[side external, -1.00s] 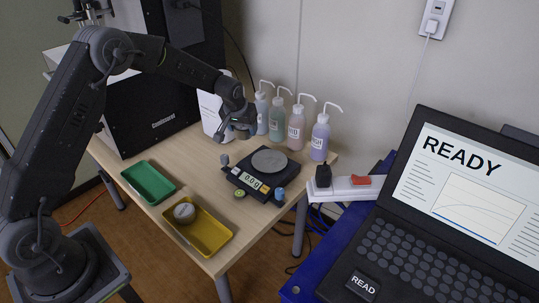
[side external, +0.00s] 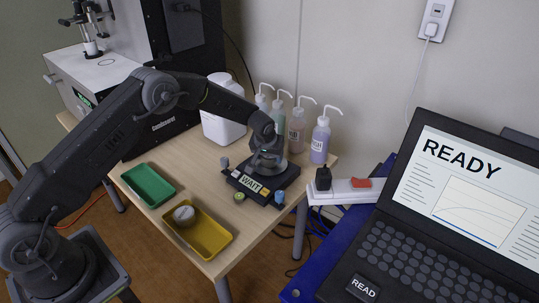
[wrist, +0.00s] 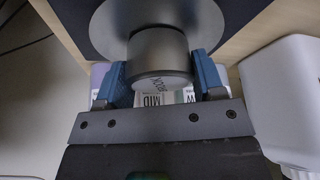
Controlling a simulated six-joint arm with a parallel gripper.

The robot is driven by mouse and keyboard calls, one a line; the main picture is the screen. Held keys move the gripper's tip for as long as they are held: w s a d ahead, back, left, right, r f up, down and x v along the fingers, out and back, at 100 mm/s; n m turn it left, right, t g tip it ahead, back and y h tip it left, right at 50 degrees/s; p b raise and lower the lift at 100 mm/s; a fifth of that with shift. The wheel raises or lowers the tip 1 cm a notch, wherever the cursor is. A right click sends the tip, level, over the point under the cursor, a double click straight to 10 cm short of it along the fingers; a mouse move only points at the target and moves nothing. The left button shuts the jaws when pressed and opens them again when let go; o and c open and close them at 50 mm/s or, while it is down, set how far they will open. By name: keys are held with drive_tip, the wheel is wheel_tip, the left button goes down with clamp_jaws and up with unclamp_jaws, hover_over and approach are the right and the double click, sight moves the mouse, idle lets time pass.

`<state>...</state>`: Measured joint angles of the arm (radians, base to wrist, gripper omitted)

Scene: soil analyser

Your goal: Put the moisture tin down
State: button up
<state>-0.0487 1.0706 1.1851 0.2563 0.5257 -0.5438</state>
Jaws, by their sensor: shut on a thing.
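The balance's round grey pan (wrist: 108,22) shows beneath the tin in the wrist view. The tin looks upright, on or very close to the pan. The balance display (side external: 250,184) reads WAIT.
Several wash bottles (side external: 319,142) stand behind the balance, and a white container (side external: 222,130) is at its back left. A green tray (side external: 149,185) is empty. A yellow tray (side external: 212,236) holds a round pale tin (side external: 184,214). A laptop (side external: 450,200) shows READY.

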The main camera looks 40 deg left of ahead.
drive_tip(key=o, duration=0.9)
drive_tip(key=shift+f, duration=0.1)
drive_tip(key=shift+o, duration=0.2)
drive_tip(key=v, duration=1.2)
drive_tip(key=shift+r, duration=0.2)
drive_tip(key=s+d+r+m, duration=0.2)
drive_tip(key=s+r, duration=1.4)
drive_tip(key=r, duration=0.1)
drive_tip(key=s+d+m+t+h, duration=0.1)
drive_tip(key=s+m, duration=0.1)
drive_tip(key=s, duration=1.9)
drive_tip(key=shift+d+r+m+h, duration=0.3)
drive_tip(key=shift+r+h, duration=0.1)
drive_tip(key=shift+r, duration=0.05)
